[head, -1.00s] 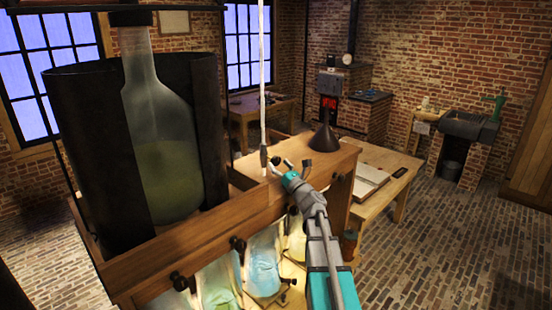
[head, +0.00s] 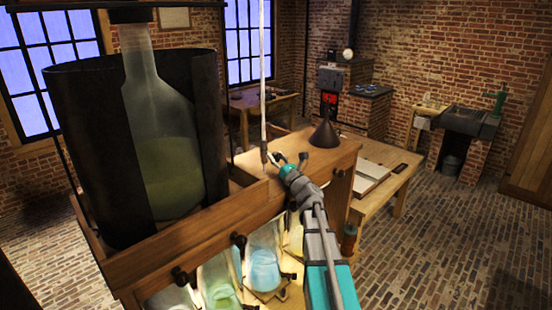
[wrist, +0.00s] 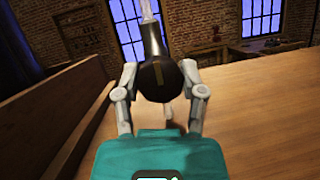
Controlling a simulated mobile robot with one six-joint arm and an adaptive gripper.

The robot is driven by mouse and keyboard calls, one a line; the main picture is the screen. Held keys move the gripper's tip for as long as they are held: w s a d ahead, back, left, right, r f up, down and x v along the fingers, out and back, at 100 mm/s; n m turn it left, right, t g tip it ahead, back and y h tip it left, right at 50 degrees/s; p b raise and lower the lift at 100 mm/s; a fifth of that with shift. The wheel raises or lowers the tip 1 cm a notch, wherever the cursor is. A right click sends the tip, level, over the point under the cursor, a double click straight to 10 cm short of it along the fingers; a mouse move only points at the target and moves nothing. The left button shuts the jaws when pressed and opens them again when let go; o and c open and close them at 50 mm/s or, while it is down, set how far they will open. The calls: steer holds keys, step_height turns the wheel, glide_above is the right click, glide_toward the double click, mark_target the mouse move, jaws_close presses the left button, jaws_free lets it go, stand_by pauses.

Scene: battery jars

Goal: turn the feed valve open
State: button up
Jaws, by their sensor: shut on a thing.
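The feed valve (head: 264,153) is a small dark fitting at the foot of a pale upright tube (head: 263,80), above the wooden cabinet top. In the wrist view the two grey fingers of my gripper (wrist: 160,68) are shut on the valve, one on each side. The valve's handle is too small and partly hidden to read its angle.
A large glass bottle (head: 165,150) of greenish liquid stands left in a dark curved shield (head: 85,150). A dark funnel (head: 325,133) stands right of my gripper. Glass jars (head: 263,265) hang below the cabinet's front (head: 150,270). The floor at right is clear.

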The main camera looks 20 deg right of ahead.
steer(key=shift+n, duration=0.5)
steer(key=shift+c, duration=0.2)
steer(key=n+y, duration=0.2)
steer(key=n, duration=0.1)
steer(key=n+g+y, duration=0.1)
steer(key=n, duration=0.1)
steer(key=shift+w+d+r+n+y, duration=0.1)
steer(key=shift+n+y, duration=0.3)
steer(key=n+g+y, duration=0.1)
steer(key=n, duration=0.2)
steer(key=n+g+y, duration=0.1)
steer(key=n+y, duration=0.1)
steer(key=n, duration=0.1)
steer(key=shift+r+n+p, duration=0.1)
steer(key=shift+n+p, duration=0.25)
steer(key=shift+n, duration=0.05)
steer(key=n+g+p, duration=0.1)
steer(key=n, duration=0.2)
steer(key=n+g+y+p, duration=0.1)
steer(key=n, duration=0.3)
steer(key=shift+g+y, duration=0.3)
steer(key=shift+g, duration=0.1)
steer(key=shift+n+g+p, duration=0.9)
steer(key=shift+n+p, duration=0.15)
steer(key=shift+n, duration=1.05)
steer(key=o, duration=1.1)
steer(key=shift+o, duration=0.2)
steer(key=shift+f, duration=0.2)
